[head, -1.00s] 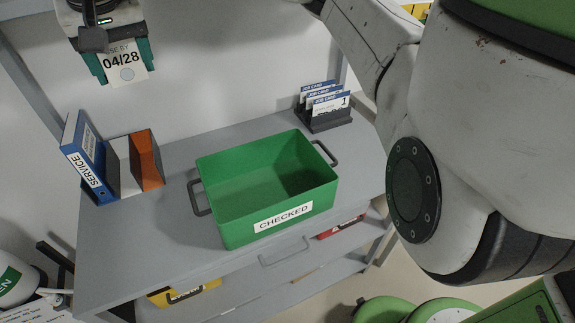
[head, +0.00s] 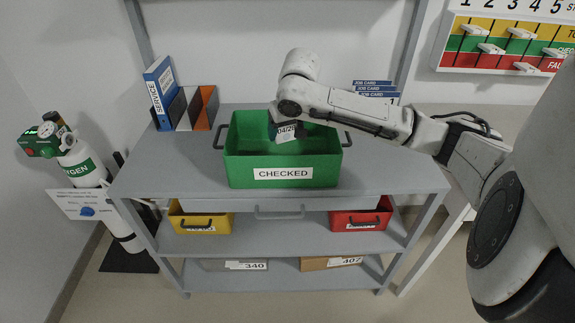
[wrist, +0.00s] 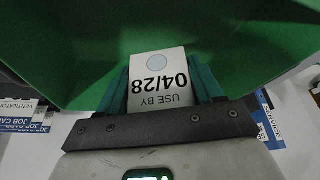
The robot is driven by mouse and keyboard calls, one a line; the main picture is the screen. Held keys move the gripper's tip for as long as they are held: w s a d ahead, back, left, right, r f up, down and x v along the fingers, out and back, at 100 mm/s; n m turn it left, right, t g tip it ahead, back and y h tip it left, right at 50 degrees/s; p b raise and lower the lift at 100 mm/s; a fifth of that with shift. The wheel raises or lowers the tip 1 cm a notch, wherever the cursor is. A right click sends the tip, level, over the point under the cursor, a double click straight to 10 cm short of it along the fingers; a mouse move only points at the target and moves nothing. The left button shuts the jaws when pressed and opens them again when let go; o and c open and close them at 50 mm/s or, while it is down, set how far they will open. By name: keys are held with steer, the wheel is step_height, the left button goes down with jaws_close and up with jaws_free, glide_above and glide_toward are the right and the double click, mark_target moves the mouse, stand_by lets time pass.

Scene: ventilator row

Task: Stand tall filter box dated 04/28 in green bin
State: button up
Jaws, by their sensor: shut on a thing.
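The green bin (head: 240,174) labelled CHECKED stands on the shelf unit's top. The filter box (head: 287,134) has a white label reading 04/28. My gripper (wrist: 160,90) is shut on the box, its teal fingers on either side of it. The label also shows upside down in the wrist view (wrist: 158,78), with the bin's green walls (wrist: 60,40) around it. In the head view the box is at the bin's opening, below my wrist. The box's lower end is hidden, so I cannot tell whether it touches the bin floor.
Blue service binder (head: 160,92) and an orange-sided file holder (head: 203,107) stand left of the bin. A job card rack (head: 375,92) is behind right. Yellow (head: 200,222) and red (head: 360,220) bins sit below. An oxygen cylinder (head: 85,170) stands at left.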

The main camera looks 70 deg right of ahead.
step_height(320, 180, down, 9)
steer(key=shift+r, duration=0.1)
stand_by(0.4)
steer(key=o, duration=1.1)
steer(key=shift+f, duration=0.2)
steer(key=shift+c, duration=0.2)
